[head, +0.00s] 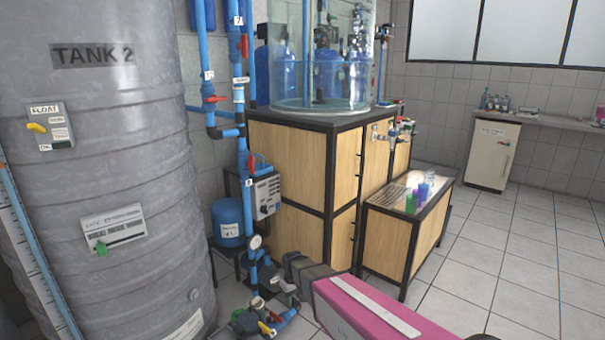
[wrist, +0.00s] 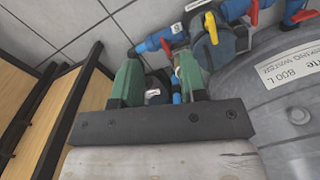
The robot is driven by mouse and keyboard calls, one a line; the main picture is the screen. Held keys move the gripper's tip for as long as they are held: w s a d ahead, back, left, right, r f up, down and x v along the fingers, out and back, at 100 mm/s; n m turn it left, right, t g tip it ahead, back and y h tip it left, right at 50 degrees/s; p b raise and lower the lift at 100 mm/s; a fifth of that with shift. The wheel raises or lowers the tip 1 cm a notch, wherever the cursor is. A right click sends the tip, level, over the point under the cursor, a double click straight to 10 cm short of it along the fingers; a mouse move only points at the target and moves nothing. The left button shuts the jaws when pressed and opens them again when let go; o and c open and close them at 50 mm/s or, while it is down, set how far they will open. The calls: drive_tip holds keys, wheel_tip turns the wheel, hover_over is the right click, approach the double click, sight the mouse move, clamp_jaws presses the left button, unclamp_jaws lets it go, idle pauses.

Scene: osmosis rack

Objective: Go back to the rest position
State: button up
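My gripper (wrist: 158,66) shows in the wrist view with two green fingers standing apart and a gap between them. I see nothing clearly held; pump parts and blue pipe show beyond the gap. The fingers point toward the floor pump (wrist: 222,42) with its blue pipes and its red and yellow handles. In the head view, a pink and white link of my arm (head: 365,312) crosses the bottom. I cannot make out the fingers there.
The large grey tank (head: 130,190) stands at the left, also at the right of the wrist view (wrist: 285,100). A wooden cabinet (head: 285,165) bears a clear tank (head: 345,85). Blue pipes (head: 240,120) rise between them. A low bench (head: 430,235) holds coloured beakers. Tiled floor (head: 520,260) is clear at the right.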

drive_tip(key=s+d+r+m, duration=0.2)
drive_tip(key=s+d+r, duration=0.1)
drive_tip(key=d, duration=0.4)
drive_tip(key=s+d+r+m, duration=0.2)
drive_tip(key=s+d+r, duration=0.2)
drive_tip(key=d, duration=0.4)
drive_tip(key=s+d+r+m, duration=0.2)
drive_tip(key=s+d+r, duration=0.1)
drive_tip(key=d+r, duration=0.3)
drive_tip(key=shift+s+d+m, duration=0.25)
drive_tip(key=shift+d+m, duration=0.15)
drive_tip(key=shift+d, duration=0.7)
drive_tip(key=shift+o, duration=0.3)
